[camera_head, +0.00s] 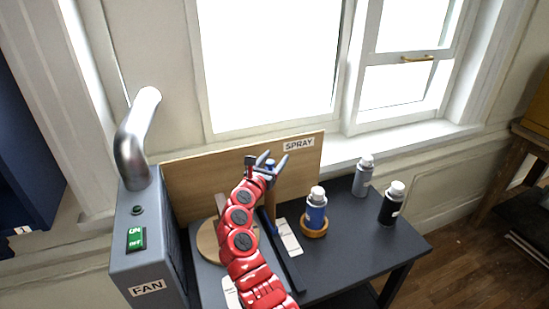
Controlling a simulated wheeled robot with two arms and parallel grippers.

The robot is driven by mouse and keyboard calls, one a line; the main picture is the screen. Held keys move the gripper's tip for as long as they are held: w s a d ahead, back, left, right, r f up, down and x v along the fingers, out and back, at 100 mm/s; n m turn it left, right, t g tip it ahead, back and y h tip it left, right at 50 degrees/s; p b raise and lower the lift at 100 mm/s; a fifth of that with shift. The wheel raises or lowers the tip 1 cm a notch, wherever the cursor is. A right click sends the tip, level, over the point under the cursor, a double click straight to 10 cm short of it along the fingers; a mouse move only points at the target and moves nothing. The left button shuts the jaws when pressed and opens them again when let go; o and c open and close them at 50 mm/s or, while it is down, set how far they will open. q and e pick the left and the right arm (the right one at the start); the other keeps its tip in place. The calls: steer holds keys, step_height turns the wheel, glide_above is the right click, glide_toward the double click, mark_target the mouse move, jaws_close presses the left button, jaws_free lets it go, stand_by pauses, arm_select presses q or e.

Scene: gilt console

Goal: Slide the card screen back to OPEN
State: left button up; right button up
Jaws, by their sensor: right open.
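My red right arm reaches up the middle of the view. Its grey gripper (269,165) is open, with its fingers pointing toward the back board. The card screen is not clearly distinguishable; my arm hides much of this area. My left gripper is not in view.
A tan board (190,180) marked SPRAY stands at the back. A grey FAN box (150,260) with a metal duct is at left. A blue can (315,212) sits in a wooden ring; a grey can (363,176) and black can (391,203) stand right. The dark table's (365,255) front right is clear.

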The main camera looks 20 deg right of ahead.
jaws_close()
stand_by(0.3)
stand_by(1.1)
